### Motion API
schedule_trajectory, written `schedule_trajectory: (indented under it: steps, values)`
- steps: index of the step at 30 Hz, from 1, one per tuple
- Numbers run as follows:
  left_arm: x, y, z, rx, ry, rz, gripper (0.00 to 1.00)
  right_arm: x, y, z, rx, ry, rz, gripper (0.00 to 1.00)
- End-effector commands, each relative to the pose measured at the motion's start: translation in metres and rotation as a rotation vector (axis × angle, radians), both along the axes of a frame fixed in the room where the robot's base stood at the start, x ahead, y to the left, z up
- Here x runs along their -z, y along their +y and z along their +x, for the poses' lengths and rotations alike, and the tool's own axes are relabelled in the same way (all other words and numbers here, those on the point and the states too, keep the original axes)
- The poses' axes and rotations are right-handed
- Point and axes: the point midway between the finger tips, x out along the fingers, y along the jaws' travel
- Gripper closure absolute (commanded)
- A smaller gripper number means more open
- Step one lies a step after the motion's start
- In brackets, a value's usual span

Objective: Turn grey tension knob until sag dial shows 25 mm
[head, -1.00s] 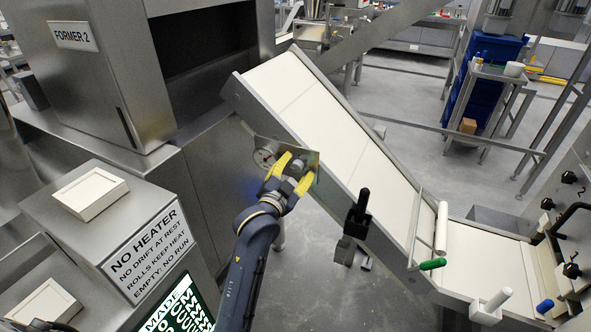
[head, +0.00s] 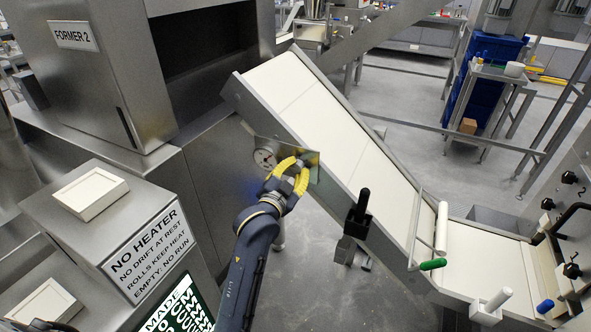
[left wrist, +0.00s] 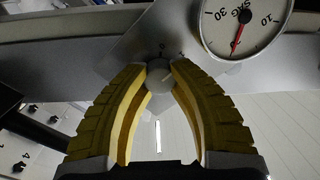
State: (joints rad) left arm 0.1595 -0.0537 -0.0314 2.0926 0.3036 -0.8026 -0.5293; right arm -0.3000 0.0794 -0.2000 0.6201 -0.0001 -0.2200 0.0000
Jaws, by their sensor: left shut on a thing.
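The gripper also shows in the left wrist view (left wrist: 158,84). The sag dial (left wrist: 243,24) is upside down there, beside the knob, with 30 at left and 10 at right. Its red needle points down, between them, leaning slightly toward the 30 side. In the head view the dial (head: 265,158) is small. My right gripper is out of view.
The knob's metal plate (head: 312,158) is fixed to the side of the sloping pale conveyor belt (head: 330,130). A black-handled part (head: 360,208) stands out to the right of my gripper. A warning-sign cabinet (head: 140,252) is at left. Open floor (head: 320,290) lies below the conveyor.

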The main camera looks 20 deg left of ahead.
Motion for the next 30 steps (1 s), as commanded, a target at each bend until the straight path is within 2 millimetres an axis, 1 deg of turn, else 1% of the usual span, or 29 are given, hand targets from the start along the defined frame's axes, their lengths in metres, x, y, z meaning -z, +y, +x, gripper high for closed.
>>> schedule_trajectory:
  steps: [8, 21, 30]
  values:
    - [-0.0023, -0.0018, -0.0001, 0.003, 0.013, -0.108, 1.00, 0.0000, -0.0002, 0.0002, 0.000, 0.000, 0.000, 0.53]
    - [-0.0041, -0.0016, 0.0001, 0.005, 0.071, -0.480, 1.00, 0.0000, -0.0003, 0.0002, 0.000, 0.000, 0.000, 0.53]
    - [-0.0049, -0.0008, 0.0003, 0.005, 0.104, -0.686, 1.00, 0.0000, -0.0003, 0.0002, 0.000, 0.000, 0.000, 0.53]
